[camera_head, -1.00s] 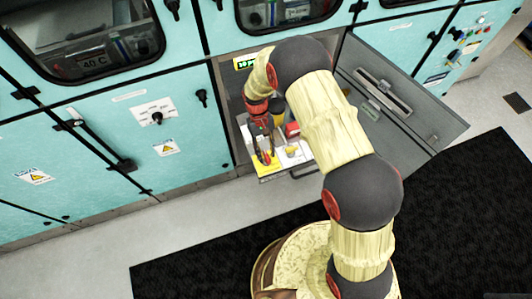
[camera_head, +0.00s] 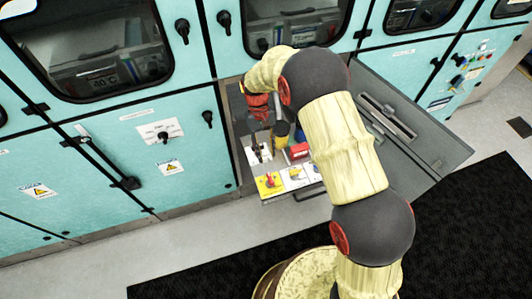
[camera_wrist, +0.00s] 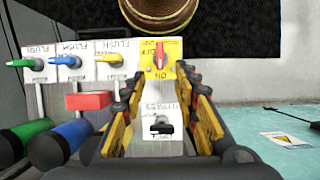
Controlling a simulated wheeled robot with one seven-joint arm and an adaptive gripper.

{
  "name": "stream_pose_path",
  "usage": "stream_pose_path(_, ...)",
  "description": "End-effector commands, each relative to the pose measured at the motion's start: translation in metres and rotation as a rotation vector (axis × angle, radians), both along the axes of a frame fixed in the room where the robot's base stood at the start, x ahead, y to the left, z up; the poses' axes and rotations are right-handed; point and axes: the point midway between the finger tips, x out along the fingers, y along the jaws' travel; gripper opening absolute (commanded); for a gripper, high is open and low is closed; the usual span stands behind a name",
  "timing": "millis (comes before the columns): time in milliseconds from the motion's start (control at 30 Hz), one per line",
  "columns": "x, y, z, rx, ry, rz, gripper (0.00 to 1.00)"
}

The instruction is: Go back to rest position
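My gripper (camera_head: 258,148) is inside the opened cabinet compartment, over the panel's inner part. In the wrist view its two yellow-and-black fingers (camera_wrist: 160,80) are spread apart, with nothing held between them. Beyond the fingertips is a red handle (camera_wrist: 160,55) on a yellow plate (camera_wrist: 175,70) marked "ON". The yellow plate also shows at the panel's front left in the head view (camera_head: 269,184). A black switch (camera_wrist: 161,126) on a white plate lies below and between the fingers. I cannot tell how close the fingertips are to the red handle.
Green (camera_wrist: 24,62), blue (camera_wrist: 66,61) and yellow (camera_wrist: 110,58) handles on white plates line up beside the red one. A red block (camera_head: 298,151) stands behind them. An open grey door (camera_head: 420,130) is right of my arm.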

Motion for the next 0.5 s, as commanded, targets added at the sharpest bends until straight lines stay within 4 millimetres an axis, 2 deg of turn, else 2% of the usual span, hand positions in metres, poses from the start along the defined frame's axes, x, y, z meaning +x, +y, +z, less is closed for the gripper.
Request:
stream_pose_path(400,0.002,0.001,-0.004,0.005,-0.014,0.002,0.3)
stream_pose_path(500,-0.016,-0.005,-0.014,-0.002,0.009,0.003,0.3)
